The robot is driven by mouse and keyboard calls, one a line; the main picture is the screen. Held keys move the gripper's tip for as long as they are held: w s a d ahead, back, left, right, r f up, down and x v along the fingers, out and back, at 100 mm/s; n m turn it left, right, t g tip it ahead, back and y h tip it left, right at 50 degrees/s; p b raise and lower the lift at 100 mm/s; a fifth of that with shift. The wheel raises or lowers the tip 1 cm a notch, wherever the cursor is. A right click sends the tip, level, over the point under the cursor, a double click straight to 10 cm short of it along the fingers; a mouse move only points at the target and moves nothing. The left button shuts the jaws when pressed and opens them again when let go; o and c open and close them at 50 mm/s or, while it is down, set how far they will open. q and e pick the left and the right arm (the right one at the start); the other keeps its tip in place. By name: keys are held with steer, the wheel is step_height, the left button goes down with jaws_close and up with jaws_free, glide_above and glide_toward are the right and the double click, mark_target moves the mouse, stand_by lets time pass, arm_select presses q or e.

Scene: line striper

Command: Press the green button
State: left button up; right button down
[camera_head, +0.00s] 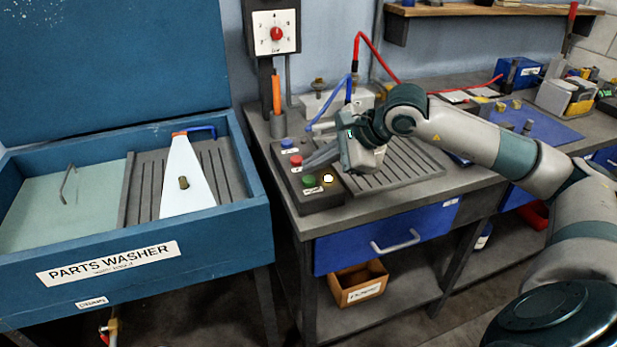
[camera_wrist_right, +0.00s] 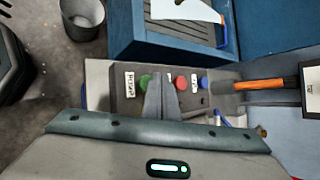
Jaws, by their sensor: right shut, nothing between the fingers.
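The green button (camera_head: 309,181) is on the front part of a dark control box (camera_head: 322,200) on the bench. A red button (camera_head: 296,160) and a blue button (camera_head: 287,143) sit behind it, and a lit yellow-white lamp (camera_head: 328,178) is to its right. My right gripper (camera_head: 306,166) is shut and empty, its fingertips over the box close to the red button. In the right wrist view, the closed fingers (camera_wrist_right: 155,80) show between the green button (camera_wrist_right: 144,82) and the red button (camera_wrist_right: 181,82). I cannot tell whether they touch the box. My left gripper is out of view.
A blue parts washer (camera_head: 110,262) with an open lid stands at the left. An orange-handled tool in a holder (camera_head: 277,125) stands behind the box, below a dial with a red knob (camera_head: 277,33). A ridged tray (camera_head: 400,172) lies right of the box, under my arm.

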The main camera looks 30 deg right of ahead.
mark_target(314, 181)
step_height(314, 181, up, 6)
steer(key=p, duration=0.2)
steer(key=shift+p, duration=0.35)
